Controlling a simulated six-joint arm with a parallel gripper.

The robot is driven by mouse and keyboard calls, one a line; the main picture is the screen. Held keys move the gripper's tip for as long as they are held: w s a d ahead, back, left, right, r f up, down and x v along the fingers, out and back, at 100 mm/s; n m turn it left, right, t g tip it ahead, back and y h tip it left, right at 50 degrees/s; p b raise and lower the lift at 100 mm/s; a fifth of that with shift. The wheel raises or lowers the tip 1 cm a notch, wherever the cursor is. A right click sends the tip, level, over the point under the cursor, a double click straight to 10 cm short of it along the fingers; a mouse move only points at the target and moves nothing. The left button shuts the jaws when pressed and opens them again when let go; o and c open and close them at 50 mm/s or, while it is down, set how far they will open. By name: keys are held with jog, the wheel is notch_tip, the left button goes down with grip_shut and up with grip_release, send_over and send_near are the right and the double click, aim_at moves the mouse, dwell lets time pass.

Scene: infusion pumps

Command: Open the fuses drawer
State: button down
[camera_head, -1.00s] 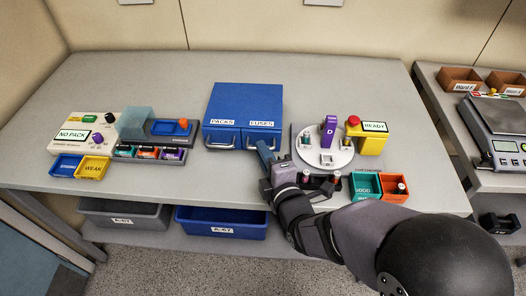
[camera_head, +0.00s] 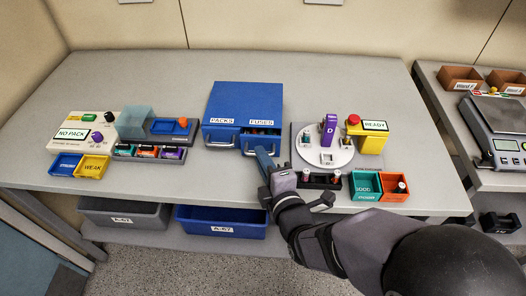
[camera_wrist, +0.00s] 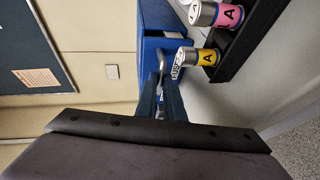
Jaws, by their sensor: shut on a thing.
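The blue two-drawer cabinet (camera_head: 245,103) stands at the back middle of the bench, labelled PACKS on the left and FUSES on the right. The fuses drawer (camera_head: 261,142) is pulled out a little, and small contents show in the gap at its top. My gripper (camera_head: 264,156) is in front of that drawer, its blue fingers shut on the drawer's handle. In the wrist view the fingers (camera_wrist: 161,103) close around the pale handle (camera_wrist: 161,62) on the blue front. The packs drawer (camera_head: 221,137) is shut.
A white round turntable (camera_head: 310,152) with a yellow READY unit (camera_head: 374,139) stands right of the drawer. A dark rack with small cylinders (camera_head: 319,180) and teal (camera_head: 365,186) and orange (camera_head: 394,188) bins lie at the front right.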

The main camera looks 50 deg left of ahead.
jog(key=s+d+p, duration=0.3)
jog(key=shift+s+r, duration=0.15)
jog(key=shift+s, duration=0.05)
jog(key=s+d+p, duration=0.1)
jog(key=p, duration=0.2)
jog(key=shift+s+d+p, duration=0.3)
jog(key=shift+p, duration=0.05)
jog(key=shift+s+d+f+p, duration=0.2)
jog(key=shift+s+d+p, duration=0.05)
jog(key=shift+d+p, duration=0.1)
jog(key=c, duration=1.9)
grip_release()
jog(key=shift+o, duration=0.2)
jog(key=shift+w+r, duration=0.1)
jog(key=shift+r, duration=0.1)
